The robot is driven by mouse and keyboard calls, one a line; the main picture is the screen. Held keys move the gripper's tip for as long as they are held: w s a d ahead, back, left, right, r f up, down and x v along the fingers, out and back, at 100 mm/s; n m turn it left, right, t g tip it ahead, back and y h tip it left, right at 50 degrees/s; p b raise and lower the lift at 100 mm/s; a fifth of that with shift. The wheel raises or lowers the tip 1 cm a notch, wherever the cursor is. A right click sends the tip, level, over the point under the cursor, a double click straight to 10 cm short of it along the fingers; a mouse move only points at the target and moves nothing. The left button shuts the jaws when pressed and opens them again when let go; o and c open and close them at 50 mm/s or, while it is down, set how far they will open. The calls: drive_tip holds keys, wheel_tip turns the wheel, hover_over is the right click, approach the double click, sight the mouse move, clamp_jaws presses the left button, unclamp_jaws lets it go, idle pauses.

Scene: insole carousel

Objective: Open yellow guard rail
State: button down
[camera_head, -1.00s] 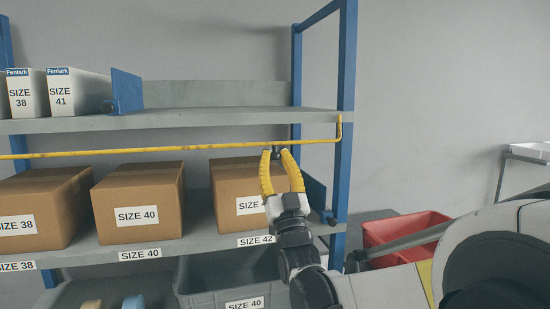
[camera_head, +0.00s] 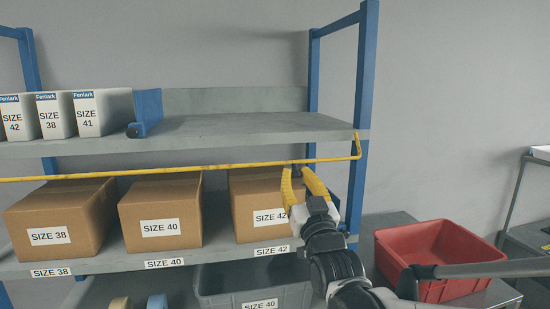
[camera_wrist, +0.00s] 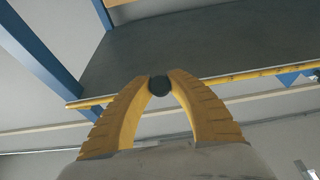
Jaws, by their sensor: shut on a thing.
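The yellow guard rail (camera_head: 150,172) runs across the front of the shelving, just below the upper shelf edge and in front of the boxes. Its right end bends up beside the blue upright. It also shows in the wrist view (camera_wrist: 255,75), passing behind the fingertips. My gripper (camera_head: 302,170) is at the rail's right part, with its yellow fingers pointing up. In the wrist view my gripper (camera_wrist: 160,82) is shut on a round dark knob (camera_wrist: 160,86) at the rail. How the knob joins the rail is hidden.
Cardboard boxes marked SIZE 38 (camera_head: 80,215), SIZE 40 (camera_head: 160,205) and SIZE 42 (camera_head: 250,195) stand behind the rail on the middle shelf. White cartons (camera_head: 100,105) stand on the upper shelf. A red bin (camera_head: 440,250) is right of the shelving. Blue uprights (camera_head: 364,100) flank the shelves.

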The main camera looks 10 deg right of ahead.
drive_tip(key=shift+s+r+g+p, duration=0.7)
drive_tip(key=shift+g+p, duration=0.3)
drive_tip(key=shift+p, duration=0.9)
drive_tip(key=shift+f, duration=0.15)
drive_tip(key=c, duration=1.2)
unclamp_jaws()
drive_tip(key=shift+s, duration=0.15)
drive_tip(key=s+f, duration=0.2)
drive_tip(key=s, duration=0.9)
drive_tip(key=shift+s, duration=0.4)
